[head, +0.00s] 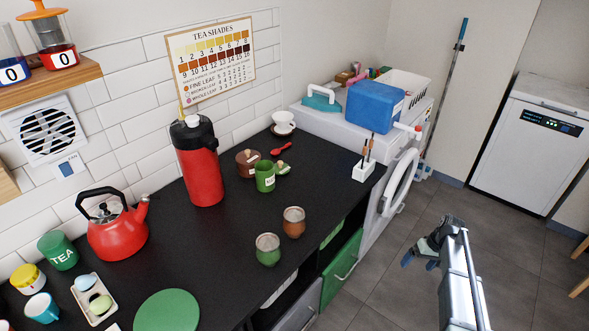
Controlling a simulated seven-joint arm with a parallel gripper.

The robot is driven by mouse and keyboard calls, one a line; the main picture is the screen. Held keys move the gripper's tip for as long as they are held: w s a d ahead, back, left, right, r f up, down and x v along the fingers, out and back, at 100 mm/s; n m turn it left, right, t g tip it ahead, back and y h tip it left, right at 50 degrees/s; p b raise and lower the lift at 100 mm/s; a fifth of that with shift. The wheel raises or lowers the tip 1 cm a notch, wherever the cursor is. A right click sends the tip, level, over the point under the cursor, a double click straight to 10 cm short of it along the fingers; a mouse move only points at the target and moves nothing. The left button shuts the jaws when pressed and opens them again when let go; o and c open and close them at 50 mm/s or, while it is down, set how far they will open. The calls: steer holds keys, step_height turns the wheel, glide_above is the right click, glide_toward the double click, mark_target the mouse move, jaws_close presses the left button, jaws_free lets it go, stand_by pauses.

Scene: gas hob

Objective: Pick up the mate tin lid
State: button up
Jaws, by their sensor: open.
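A small green tin (264,179) with a pale label, which looks like the mate tin, stands upright and open-topped on the black counter in the head view. A small green piece with a pale top (284,168), which looks like its lid, lies on the counter just right of the tin. It is small here, so its exact shape is unclear. My gripper (419,264) is open and empty. It hangs over the grey floor, off the counter's right side, well apart from the lid and the tin.
A brown pot (243,165) stands left of the tin, with a red spoon (281,149) behind the lid. Green (268,252) and brown (293,225) cups stand in front. A red flask (199,168) is to the left; a white holder (363,170) is to the right.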

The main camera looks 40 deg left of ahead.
steer(key=w+a+r+n+t+y, duration=0.15)
steer(key=w+a+r, duration=0.35)
steer(key=a+r, duration=0.65)
steer(key=w+a+r+n, duration=0.35)
steer(key=a+r, duration=0.45)
steer(key=r, duration=0.7)
steer(key=w+a+r+n+y, duration=0.15)
steer(key=w+a+r, duration=0.35)
steer(key=a+r, duration=0.65)
steer(key=n+h, duration=0.5)
steer(key=n, duration=0.5)
glide_above(281, 162)
step_height(281, 162, down, 4)
steer(key=shift+t, duration=0.25)
step_height(281, 162, down, 8)
steer(key=shift+w+d, duration=0.1)
steer(key=shift+f, duration=2.65)
